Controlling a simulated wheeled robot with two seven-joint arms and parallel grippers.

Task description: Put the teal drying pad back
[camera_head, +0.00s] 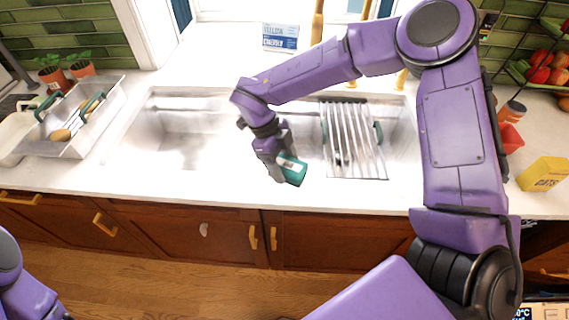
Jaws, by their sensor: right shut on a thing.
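The teal thing (294,172), which looks like the rolled drying pad with a pale band on it, is in my right gripper (281,171). The gripper is shut on it and points down over the front of the sink, near the counter's front edge. The gripper hides part of the teal thing, and I cannot tell whether it touches the counter. My left arm shows only as purple links at the lower left edge; its gripper is out of view.
A white double sink (180,125) is set in the pale counter. A metal roll-up rack (352,140) lies over its right basin. A dish rack (75,120) stands at left. A yellow box (543,174) and a red container (511,138) stand at right. A gold faucet rises behind the sink.

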